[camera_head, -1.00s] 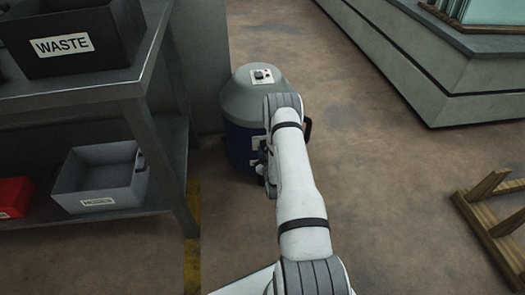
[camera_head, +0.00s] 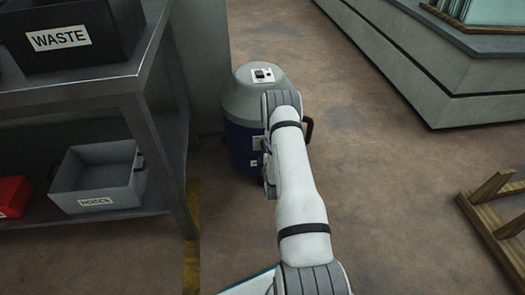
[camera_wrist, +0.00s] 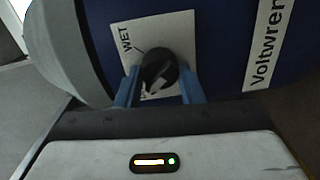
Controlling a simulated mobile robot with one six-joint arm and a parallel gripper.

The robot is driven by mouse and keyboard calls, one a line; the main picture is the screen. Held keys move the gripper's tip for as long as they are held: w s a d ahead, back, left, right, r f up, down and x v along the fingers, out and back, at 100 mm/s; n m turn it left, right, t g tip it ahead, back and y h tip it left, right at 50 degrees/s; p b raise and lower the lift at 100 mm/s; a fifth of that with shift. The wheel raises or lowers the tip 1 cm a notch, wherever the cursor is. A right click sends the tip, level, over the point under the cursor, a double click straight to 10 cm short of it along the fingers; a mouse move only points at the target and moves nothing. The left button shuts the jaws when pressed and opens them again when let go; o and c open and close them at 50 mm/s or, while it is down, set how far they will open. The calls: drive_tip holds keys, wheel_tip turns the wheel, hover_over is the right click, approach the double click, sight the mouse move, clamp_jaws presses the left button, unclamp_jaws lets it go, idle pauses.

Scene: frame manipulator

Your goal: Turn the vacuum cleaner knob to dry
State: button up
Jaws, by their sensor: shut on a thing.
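The vacuum cleaner (camera_head: 240,105) stands on the floor beside the shelf, with a grey top and a blue body. In the wrist view its blue body (camera_wrist: 225,40) fills the top, with a white dial plate (camera_wrist: 182,28) on it. The black knob (camera_wrist: 160,68) sits on this plate, between the two blue fingers of my gripper (camera_wrist: 158,88), which is shut on it. The word WET (camera_wrist: 126,41) shows on the plate's upper left. Lettering at the plate's lower edge is mostly hidden by the knob. A light mark on the knob faces the lower left. My arm hides the knob in the head view.
A metal shelf (camera_head: 110,85) at the left holds a WASTE bin (camera_head: 90,55), with a grey bin (camera_head: 125,190) and a red box (camera_head: 12,190) below. A wooden frame (camera_head: 490,210) lies at right. The floor (camera_head: 390,190) between is clear.

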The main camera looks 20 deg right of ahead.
drive_tip(key=shift+w+a+n, duration=0.15)
drive_tip(key=shift+a+n, duration=0.05)
drive_tip(key=shift+n, duration=0.3)
drive_tip(key=o, duration=1)
drive_tip(key=shift+d, duration=0.15)
drive_tip(key=shift+s, duration=0.2)
drive_tip(key=p+v, duration=0.2)
drive_tip(key=v, duration=0.5)
drive_tip(key=shift+s, duration=0.3)
